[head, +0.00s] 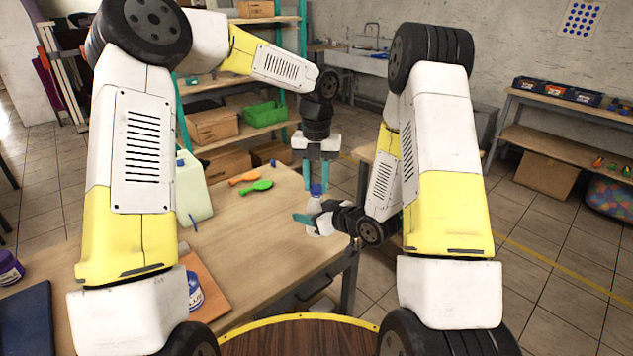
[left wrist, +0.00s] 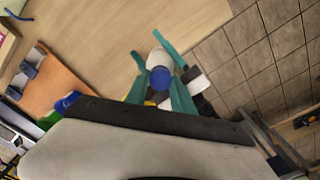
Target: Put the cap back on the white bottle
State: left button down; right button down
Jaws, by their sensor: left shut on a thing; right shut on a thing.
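My left gripper (head: 317,182) points straight down over the table's right end and is shut on the blue cap (head: 316,189). The cap also shows between its teal fingers in the left wrist view (left wrist: 160,77). The white bottle (head: 316,202) is directly below the cap, seemingly upright; whether the cap touches its neck is hidden. In the left wrist view, the white bottle (left wrist: 158,57) shows partly behind the cap. My right gripper (head: 305,219) comes in from the right and is shut on the bottle, largely hiding it.
The wooden table (head: 255,225) is mostly clear in the middle. An orange board (head: 207,290) with a blue-labelled container lies nearer. Shelves with boxes stand behind.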

pick_arm(q)
jog(key=m, duration=0.7)
jog(key=c, duration=1.1)
grip_release()
jog(key=shift+r, duration=2.25)
jog(key=shift+c, duration=0.3)
